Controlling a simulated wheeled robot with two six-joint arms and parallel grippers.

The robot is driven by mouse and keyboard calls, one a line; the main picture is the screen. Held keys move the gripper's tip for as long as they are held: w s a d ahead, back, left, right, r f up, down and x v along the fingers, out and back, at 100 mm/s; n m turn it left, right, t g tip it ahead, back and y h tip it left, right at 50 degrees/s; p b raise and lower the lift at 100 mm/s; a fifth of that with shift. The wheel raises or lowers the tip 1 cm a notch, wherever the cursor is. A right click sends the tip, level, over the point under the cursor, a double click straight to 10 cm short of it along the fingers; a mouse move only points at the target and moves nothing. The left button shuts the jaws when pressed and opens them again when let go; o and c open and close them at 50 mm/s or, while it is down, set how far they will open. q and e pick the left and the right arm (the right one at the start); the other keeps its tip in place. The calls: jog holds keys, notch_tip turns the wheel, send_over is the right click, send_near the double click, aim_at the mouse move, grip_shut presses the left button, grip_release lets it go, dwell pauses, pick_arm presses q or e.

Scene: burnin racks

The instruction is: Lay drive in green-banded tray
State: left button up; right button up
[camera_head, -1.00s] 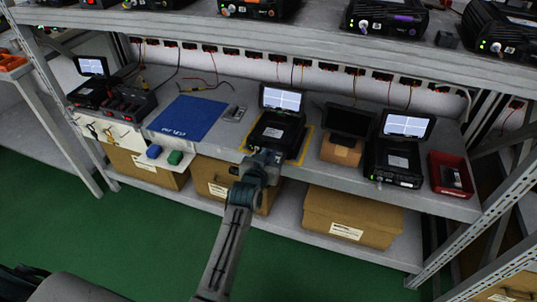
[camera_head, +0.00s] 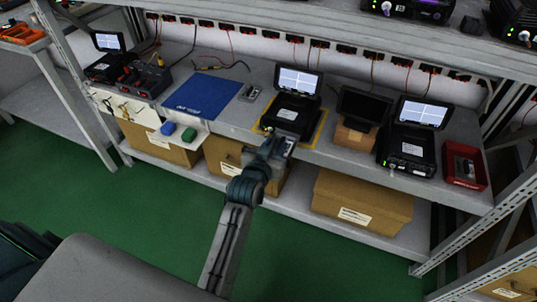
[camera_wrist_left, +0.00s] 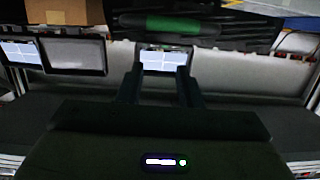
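My left gripper (camera_head: 286,147) is at the front edge of the bench, in front of the middle terminal (camera_head: 291,109). In the left wrist view its two fingers (camera_wrist_left: 160,85) stand apart, with a lit screen (camera_wrist_left: 164,58) showing between them and nothing clearly held. A green bar (camera_wrist_left: 182,25) on a dark body shows beyond the fingers there. In the head view a green block (camera_head: 189,134) and a blue block (camera_head: 168,128) sit on a white ledge at the left. I cannot single out the drive or a green-banded tray. My right gripper is out of view.
A blue mat (camera_head: 203,93) and a small grey item (camera_head: 250,93) lie left of the middle terminal. A dark monitor (camera_head: 364,108), another terminal (camera_head: 408,150) and a red bin (camera_head: 476,178) stand to its right. Cardboard boxes (camera_head: 362,200) fill the lower shelf.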

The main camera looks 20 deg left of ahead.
pick_arm(q)
jog(key=v, duration=0.5)
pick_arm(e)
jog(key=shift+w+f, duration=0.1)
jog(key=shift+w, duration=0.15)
pick_arm(q)
jog(key=s+a+f+g, duration=0.4)
jog(key=s+f+g, duration=0.2)
jog(key=s+f, duration=0.5)
jog(key=s+a+f+g, duration=0.4)
jog(key=s+f+g, duration=0.2)
jog(key=s+f, duration=0.5)
jog(key=shift+s+a+f+m+g+y, duration=0.3)
jog(key=shift+s+a+m+g+y, duration=0.1)
jog(key=shift+s, duration=1.7)
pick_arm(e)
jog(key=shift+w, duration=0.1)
